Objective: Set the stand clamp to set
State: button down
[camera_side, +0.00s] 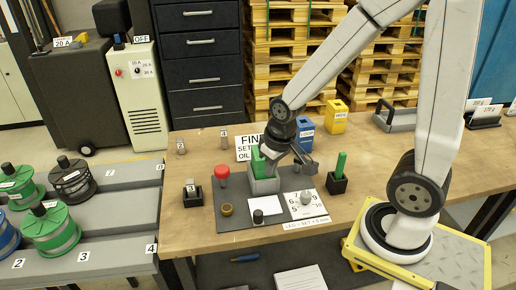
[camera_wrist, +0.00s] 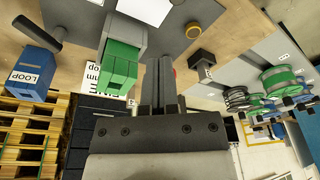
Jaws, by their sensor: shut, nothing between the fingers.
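The clamp stand is most likely the grey upright block with a green top (camera_side: 262,178) on the dark base plate. In the wrist view, the green part (camera_wrist: 121,62) shows just left of my fingers. My gripper (camera_wrist: 160,64) is shut and empty, its two dark fingers together. In the side view its dark body hangs at the green-topped stand and partly hides it. I cannot tell whether the fingers touch the stand, or which position the clamp is in. A red knob (camera_side: 222,171) stands to the left of the stand.
The base plate also carries a brass ring (camera_side: 227,210), a black knob (camera_side: 258,217) and a numbered dial plate (camera_side: 304,206). A black holder with a green handle (camera_side: 338,176) stands to the right. A blue LOOP box (camera_side: 305,126) is behind. The front left tabletop is clear.

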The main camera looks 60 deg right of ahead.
jog(key=w+d+m+g, duration=0.3)
jog(key=d+m, duration=0.5)
jog(key=d, duration=0.8)
jog(key=s+d+f+m+y, duration=0.1)
jog(key=s+d+m, duration=0.1)
jog(key=d, duration=0.6)
jog(key=s+d+f+m+y, duration=0.1)
jog(key=s+d+m+y, duration=0.1)
jog(key=d+m, duration=0.3)
jog(key=d, duration=0.3)
jog(key=shift+f+t, duration=0.3)
jog(key=x, duration=1)
jog(key=shift+a, duration=0.1)
jog(key=shift+s+a, duration=0.2)
jog(key=shift+a, duration=1.65)
